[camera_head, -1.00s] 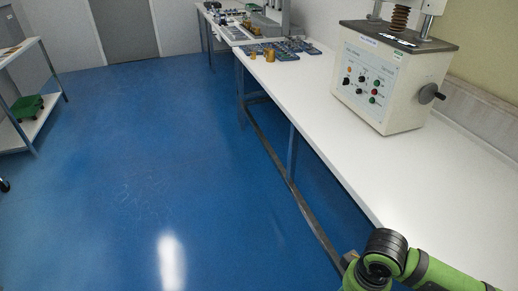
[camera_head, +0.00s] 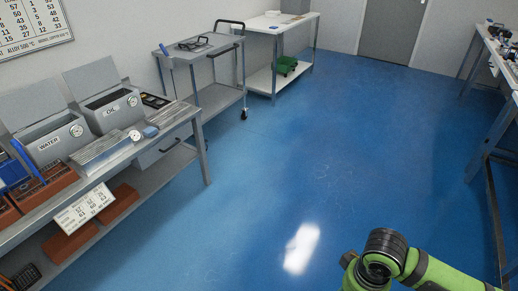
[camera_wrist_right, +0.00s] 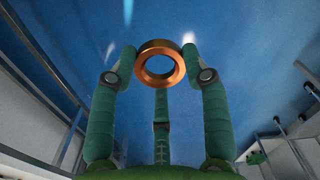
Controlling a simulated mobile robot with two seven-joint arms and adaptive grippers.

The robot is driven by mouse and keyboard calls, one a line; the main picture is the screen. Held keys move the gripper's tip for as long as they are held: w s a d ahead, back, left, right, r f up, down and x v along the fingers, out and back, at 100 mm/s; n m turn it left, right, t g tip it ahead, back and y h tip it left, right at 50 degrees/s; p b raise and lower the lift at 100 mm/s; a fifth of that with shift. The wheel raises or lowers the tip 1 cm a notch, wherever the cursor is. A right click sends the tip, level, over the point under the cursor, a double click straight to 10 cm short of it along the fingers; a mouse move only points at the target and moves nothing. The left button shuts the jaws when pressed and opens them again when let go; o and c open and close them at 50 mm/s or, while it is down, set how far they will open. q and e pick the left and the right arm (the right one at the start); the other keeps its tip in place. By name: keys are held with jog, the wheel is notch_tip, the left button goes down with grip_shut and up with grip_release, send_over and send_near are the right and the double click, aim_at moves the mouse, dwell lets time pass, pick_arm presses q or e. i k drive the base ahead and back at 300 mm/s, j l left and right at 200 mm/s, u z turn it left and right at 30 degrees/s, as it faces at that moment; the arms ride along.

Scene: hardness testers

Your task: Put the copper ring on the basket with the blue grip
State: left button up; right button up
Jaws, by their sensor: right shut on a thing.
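The copper ring (camera_wrist_right: 160,82) is held between the fingertips of my right gripper (camera_wrist_right: 159,64) in the right wrist view, with blue floor behind it. The fingers are closed against the ring's sides. In the head view my right arm (camera_head: 400,262) shows at the lower right, but the gripper and ring are out of frame. At the far left, a thin blue grip (camera_head: 27,160) rises by a brown-red basket (camera_head: 47,187) on the bench; the frame edge cuts this area and details are small. My left gripper is not in view.
The left bench (camera_head: 188,114) holds grey boxes marked WATER (camera_head: 56,143) and OIL (camera_head: 108,117). A grey cart (camera_head: 205,56) and a white table (camera_head: 280,27) stand beyond. Another table (camera_head: 503,87) is at the right. The blue floor (camera_head: 330,150) between is clear.

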aim_at(55, 172)
jog(key=i+j+u, duration=0.2)
jog(key=j+u, duration=0.25)
jog(key=i+j+u, duration=0.25)
jog(key=j+u, duration=0.25)
jog(key=i+j+u, duration=0.45)
jog(key=i+j, duration=0.15)
jog(key=i, duration=0.25)
jog(key=i+j, duration=0.2)
jog(key=i, duration=0.2)
jog(key=i+j, duration=0.15)
jog(key=i, duration=0.25)
jog(key=j+u, duration=0.05)
